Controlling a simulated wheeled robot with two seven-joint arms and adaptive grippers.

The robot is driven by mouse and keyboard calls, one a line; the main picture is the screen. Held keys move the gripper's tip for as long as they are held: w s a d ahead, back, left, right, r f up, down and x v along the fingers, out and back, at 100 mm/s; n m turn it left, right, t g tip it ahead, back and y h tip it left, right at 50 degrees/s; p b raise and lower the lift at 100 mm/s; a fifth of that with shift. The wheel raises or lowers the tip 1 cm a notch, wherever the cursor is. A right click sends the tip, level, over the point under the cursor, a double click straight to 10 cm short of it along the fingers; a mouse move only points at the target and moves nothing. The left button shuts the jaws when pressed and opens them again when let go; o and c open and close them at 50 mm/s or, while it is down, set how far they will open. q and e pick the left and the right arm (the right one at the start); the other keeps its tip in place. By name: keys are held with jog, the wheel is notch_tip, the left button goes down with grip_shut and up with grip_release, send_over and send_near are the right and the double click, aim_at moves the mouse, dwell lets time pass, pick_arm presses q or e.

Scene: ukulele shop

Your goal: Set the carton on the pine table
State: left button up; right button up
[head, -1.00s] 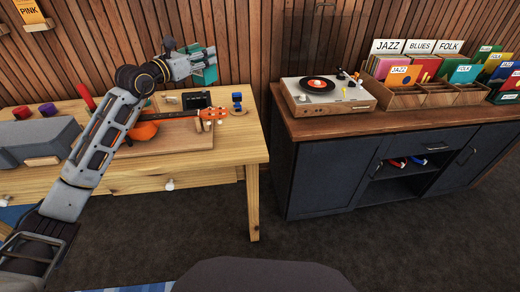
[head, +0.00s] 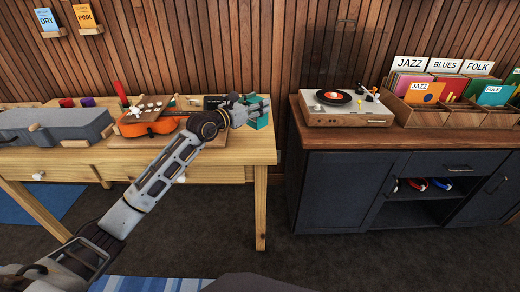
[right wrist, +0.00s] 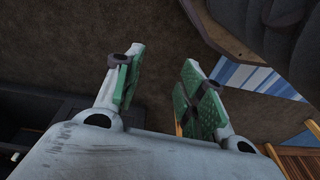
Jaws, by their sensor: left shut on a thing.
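The light wooden table (head: 235,157), which looks like the pine table, stands at the left in the head view. My left gripper (head: 259,111) shows at the table's right end, its fingers near the back right corner. It is shut on a small, mostly hidden thing. Teal shows at its fingers, but I cannot tell the carton from the green finger pads. Its height above the table is unclear. In the right wrist view my right gripper (right wrist: 163,72) is open and empty, with green pads, above dark floor.
An orange ukulele (head: 150,124) and a grey case (head: 55,127) lie on the table. A dark cabinet (head: 335,190) with a record player (head: 345,108) and record crates (head: 440,115) stands to the right, across a gap. The tabletop's front right part is clear.

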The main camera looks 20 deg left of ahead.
aim_at(252, 125)
pick_arm(q)
notch_tip(252, 125, down, 5)
jog(key=shift+f+b, duration=0.15)
jog(key=shift+b, duration=0.6)
jog(key=shift+f, duration=0.45)
jog(key=shift+f+b, duration=0.3)
jog(key=shift+f, duration=0.35)
notch_tip(252, 125, down, 2)
jog(key=shift+f+b, duration=0.15)
jog(key=shift+b, duration=0.2)
pick_arm(e)
jog(key=shift+t, duration=0.4)
jog(key=r, duration=0.2)
jog(key=w+a+r, duration=0.1)
jog(key=r, duration=0.1)
jog(key=shift+w+r, duration=0.1)
